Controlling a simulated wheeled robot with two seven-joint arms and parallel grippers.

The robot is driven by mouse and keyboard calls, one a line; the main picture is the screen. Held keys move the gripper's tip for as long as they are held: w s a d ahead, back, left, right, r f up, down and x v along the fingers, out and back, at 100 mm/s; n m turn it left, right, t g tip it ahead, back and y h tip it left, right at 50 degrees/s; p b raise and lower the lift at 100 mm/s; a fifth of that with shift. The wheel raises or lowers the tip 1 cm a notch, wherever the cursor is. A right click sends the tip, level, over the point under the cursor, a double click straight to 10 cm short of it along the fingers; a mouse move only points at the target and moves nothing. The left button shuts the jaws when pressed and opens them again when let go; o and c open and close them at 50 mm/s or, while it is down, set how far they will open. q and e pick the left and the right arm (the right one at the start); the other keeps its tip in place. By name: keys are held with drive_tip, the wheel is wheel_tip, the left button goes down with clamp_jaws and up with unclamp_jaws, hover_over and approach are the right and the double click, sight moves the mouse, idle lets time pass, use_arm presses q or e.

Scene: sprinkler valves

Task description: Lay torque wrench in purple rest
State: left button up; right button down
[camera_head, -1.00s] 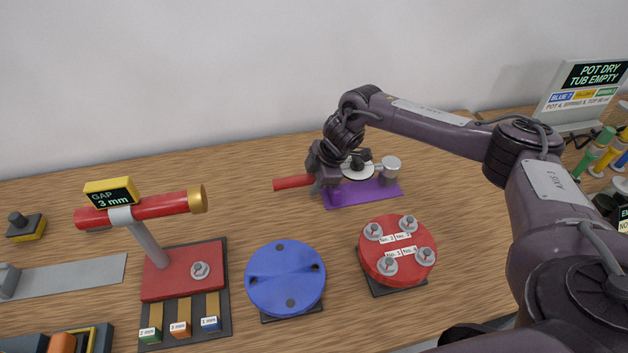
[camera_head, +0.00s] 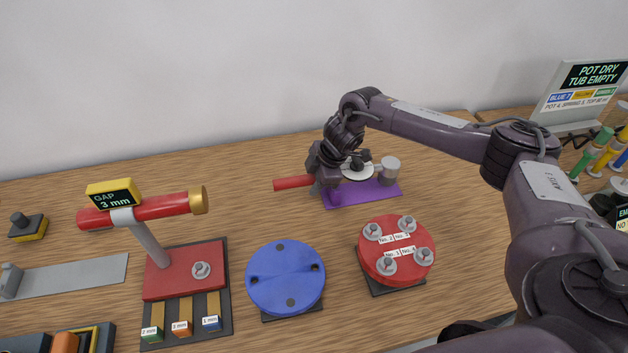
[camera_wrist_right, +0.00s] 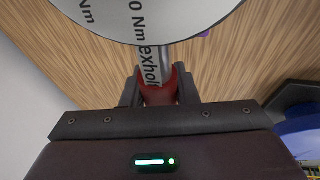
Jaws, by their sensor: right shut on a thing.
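The torque wrench has a red handle (camera_head: 292,183), a round white dial (camera_head: 357,170) and a grey cylindrical head (camera_head: 391,165). My right gripper (camera_head: 318,187) is shut on the wrench, at the handle's end beside the dial. In the right wrist view, the gripper (camera_wrist_right: 160,88) holds the red handle between its fingers, and the dial (camera_wrist_right: 150,15) fills the top edge. The purple rest (camera_head: 365,193) lies under the dial and head. I cannot tell whether the wrench touches it. My left gripper is not in view.
A red valve disc (camera_head: 396,247) and a blue disc (camera_head: 286,277) stand in front of the rest. A red gauge stand (camera_head: 184,270) is at the left. A sign (camera_head: 583,95) stands at the back right.

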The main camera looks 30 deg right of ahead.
drive_tip(key=shift+w, duration=0.1)
drive_tip(key=shift+f+b, duration=0.75)
drive_tip(key=shift+f, duration=0.4)
drive_tip(key=c, duration=1.2)
unclamp_jaws()
drive_tip(key=shift+c, duration=0.2)
drive_tip(key=shift+o, duration=0.9)
drive_tip(key=shift+s+f, duration=0.1)
drive_tip(key=shift+s, duration=0.1)
drive_tip(key=b+v, duration=0.1)
drive_tip(key=v, duration=0.7)
drive_tip(key=shift+w+a, duration=0.1)
drive_tip(key=shift+w, duration=0.05)
